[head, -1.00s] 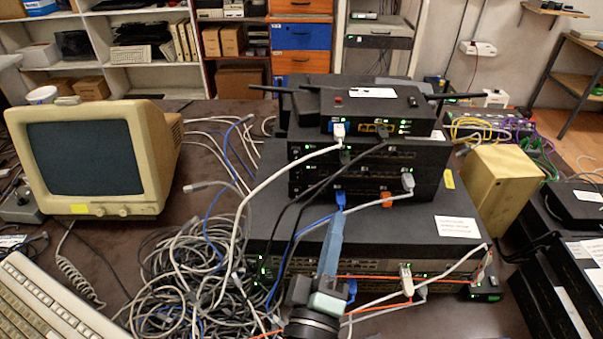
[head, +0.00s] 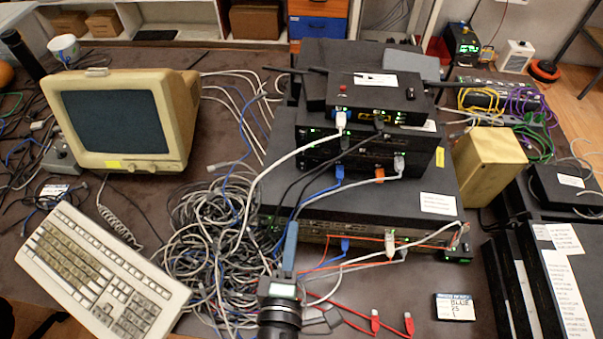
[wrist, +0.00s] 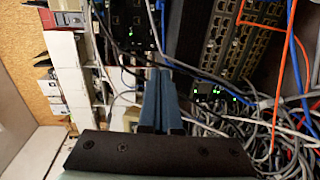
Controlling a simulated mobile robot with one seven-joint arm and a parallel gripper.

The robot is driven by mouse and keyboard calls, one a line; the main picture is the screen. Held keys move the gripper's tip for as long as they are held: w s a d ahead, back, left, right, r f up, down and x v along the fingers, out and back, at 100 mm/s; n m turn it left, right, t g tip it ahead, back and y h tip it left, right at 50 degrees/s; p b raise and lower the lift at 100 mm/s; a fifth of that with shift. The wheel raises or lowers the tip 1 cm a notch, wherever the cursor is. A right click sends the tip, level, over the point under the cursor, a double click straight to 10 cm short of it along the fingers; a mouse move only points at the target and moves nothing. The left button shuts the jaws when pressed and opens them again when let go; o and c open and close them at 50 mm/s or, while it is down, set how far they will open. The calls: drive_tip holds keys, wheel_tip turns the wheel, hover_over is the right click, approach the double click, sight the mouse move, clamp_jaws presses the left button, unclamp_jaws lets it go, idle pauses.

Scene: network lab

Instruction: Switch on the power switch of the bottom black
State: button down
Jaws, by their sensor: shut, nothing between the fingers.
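A stack of black network devices stands on the dark table. The bottom black device (head: 360,188) is the widest, with a white label on its top and a front full of ports and cables. A small black block with green lights (head: 457,256) sits at its front right corner. I cannot make out a power switch on the bottom device. My gripper (head: 291,226) is shut and empty, its blue-grey fingers upright in front of the device's left front part. In the wrist view the shut fingers (wrist: 158,74) point towards the ports and green lights; contact cannot be told.
A tangle of grey and blue cables (head: 205,225) lies left of my gripper. Orange, white and blue cables cross the device's front. A beige monitor (head: 120,120) and keyboard (head: 95,270) stand left. A yellowish box (head: 488,165) and more black devices (head: 560,280) stand right.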

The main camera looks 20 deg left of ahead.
drive_tip(key=shift+w, duration=0.1)
approach(302, 169)
drive_tip(key=x, duration=0.7)
drive_tip(key=shift+p, duration=0.35)
